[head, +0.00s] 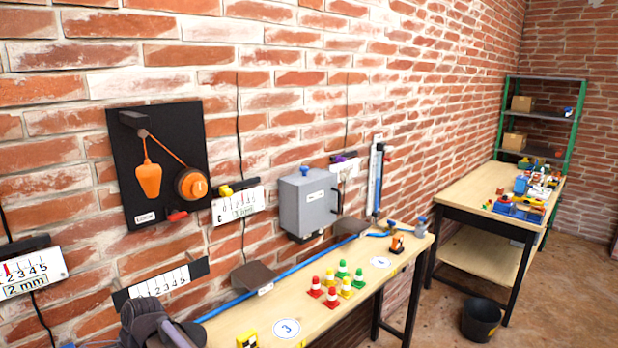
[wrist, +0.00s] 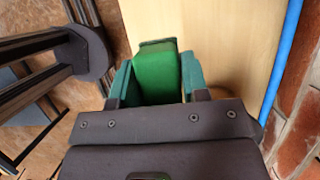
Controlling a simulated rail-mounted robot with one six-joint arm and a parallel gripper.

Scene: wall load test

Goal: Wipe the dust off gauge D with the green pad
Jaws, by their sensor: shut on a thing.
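In the wrist view my gripper (wrist: 157,82) is shut on the green pad (wrist: 156,68), a block held between its two teal-sided fingers. A pale wooden bench top lies behind the pad. In the head view, dark parts of my arm show at the bottom edge; the pad cannot be made out there. Several white gauge cards hang on the brick wall. One reads C (head: 240,206). To its right, a card with a purple clip (head: 345,169) is partly hidden by a grey box. I cannot read a letter D or make out dust on it.
The grey box (head: 303,205) juts from the wall. A blue hose (head: 235,303) runs along the wooden bench (head: 335,310). Several red, yellow and green cones (head: 342,270) stand on the bench. A black board (head: 125,180) holds an orange weight (head: 149,180).

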